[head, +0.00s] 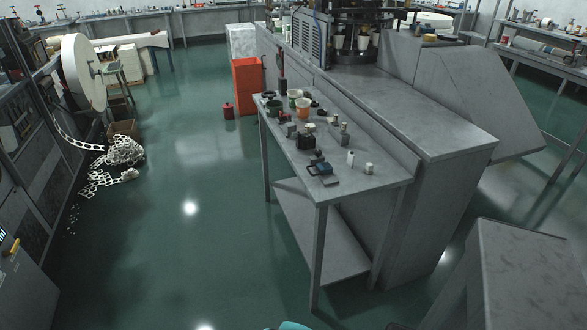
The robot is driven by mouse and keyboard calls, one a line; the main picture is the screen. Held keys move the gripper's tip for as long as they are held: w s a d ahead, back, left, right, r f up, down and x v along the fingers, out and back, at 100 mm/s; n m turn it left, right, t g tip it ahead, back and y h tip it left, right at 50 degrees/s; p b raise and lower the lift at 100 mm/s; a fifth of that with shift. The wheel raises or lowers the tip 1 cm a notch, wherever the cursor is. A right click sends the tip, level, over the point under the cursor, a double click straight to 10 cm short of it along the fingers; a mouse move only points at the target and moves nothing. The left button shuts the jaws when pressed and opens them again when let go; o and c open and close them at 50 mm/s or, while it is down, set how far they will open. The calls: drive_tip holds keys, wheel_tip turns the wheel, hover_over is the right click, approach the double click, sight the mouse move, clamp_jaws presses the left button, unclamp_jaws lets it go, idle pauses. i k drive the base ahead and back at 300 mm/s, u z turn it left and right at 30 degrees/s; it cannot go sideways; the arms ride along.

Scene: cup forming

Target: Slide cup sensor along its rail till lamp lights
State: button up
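I cannot pick out the cup sensor, its rail or its lamp at this distance. The cup forming machine (390,85) stands at the back, a long grey body with a dark turret (355,25) on top, cut off by the top edge. A few pale cups (364,41) show at the turret. No lit lamp can be made out there. My gripper is not in view. A small teal shape shows at the bottom edge; I cannot tell what it is.
A narrow grey table (375,184) with cups, small tools and bottles stands along the machine's front. An orange-red bin (247,85) and a red can (228,111) stand behind it. Paper scrap (122,153) lies at left. The green floor (185,225) between is clear.

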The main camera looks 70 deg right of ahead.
sight(323, 168)
drive_tip(key=i, duration=0.95)
drive_tip(key=z, duration=0.05)
